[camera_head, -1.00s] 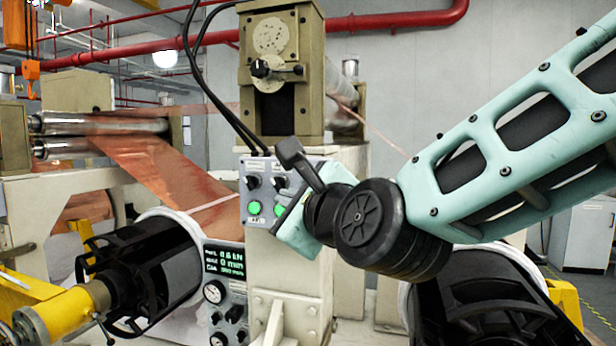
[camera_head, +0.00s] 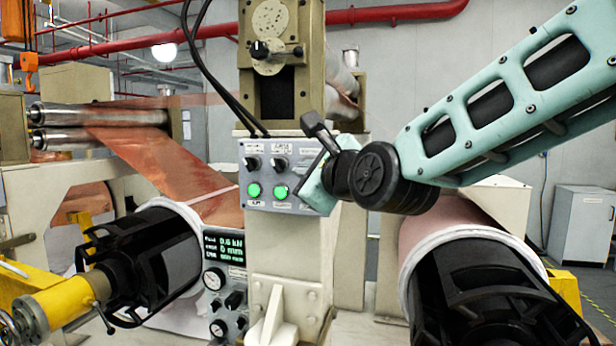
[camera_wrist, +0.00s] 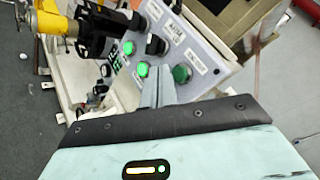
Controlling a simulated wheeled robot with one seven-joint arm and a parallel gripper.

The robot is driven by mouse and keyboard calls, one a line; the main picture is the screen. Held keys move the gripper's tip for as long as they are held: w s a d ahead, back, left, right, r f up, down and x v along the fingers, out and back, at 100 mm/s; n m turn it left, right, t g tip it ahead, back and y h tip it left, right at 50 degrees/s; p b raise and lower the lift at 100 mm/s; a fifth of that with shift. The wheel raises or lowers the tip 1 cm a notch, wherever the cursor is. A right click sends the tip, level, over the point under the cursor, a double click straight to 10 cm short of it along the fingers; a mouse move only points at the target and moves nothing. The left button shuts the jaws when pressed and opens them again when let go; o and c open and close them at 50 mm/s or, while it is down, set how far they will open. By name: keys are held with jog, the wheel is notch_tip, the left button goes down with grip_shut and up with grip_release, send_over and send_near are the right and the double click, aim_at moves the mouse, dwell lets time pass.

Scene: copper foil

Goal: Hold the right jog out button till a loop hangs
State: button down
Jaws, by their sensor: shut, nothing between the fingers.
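The grey control panel (camera_head: 266,175) is on the cream machine post, with two lit green buttons (camera_head: 254,190) and (camera_head: 281,192) under two black knobs. In the wrist view it shows a left green button (camera_wrist: 129,47), a bright middle one (camera_wrist: 142,69) and a darker green one at right (camera_wrist: 181,73). My gripper (camera_wrist: 158,82) is shut and empty. Its fingertips point at the panel between the middle and right buttons; I cannot tell whether they touch it. In the head view my gripper's body covers the panel's right end. Copper foil (camera_head: 160,160) slopes straight from the rollers to the left roll.
A display (camera_head: 224,248) reads about 0.6 kN and 0 mm, above gauges and knobs. A right roll (camera_head: 455,215) with pinkish foil sits on a black core at lower right. The yellow shaft (camera_head: 60,308) is at lower left. Black cables hang above the panel.

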jog(key=shift+w+d, duration=0.2)
jog(key=shift+w, duration=0.25)
jog(key=shift+w+d+f+b, duration=0.1)
jog(key=shift+w+b, duration=0.1)
jog(key=shift+b, duration=0.5)
dwell(1.3)
jog(key=shift+w+d+b, duration=0.25)
jog(key=shift+w+b, duration=0.4)
jog(key=shift+b, duration=0.35)
dwell(2.6)
jog(key=shift+s+a, duration=0.1)
jog(key=shift+s, duration=0.05)
jog(key=shift+s+a, duration=0.25)
jog(key=shift+s, duration=0.45)
jog(key=shift+s, duration=0.1)
jog(key=shift+s+a+p, duration=0.3)
jog(key=shift+s, duration=0.45)
jog(key=shift+s+a+p, duration=0.25)
jog(key=shift+s, duration=0.5)
jog(key=shift+s+a+p, duration=0.3)
jog(key=shift+s, duration=0.45)
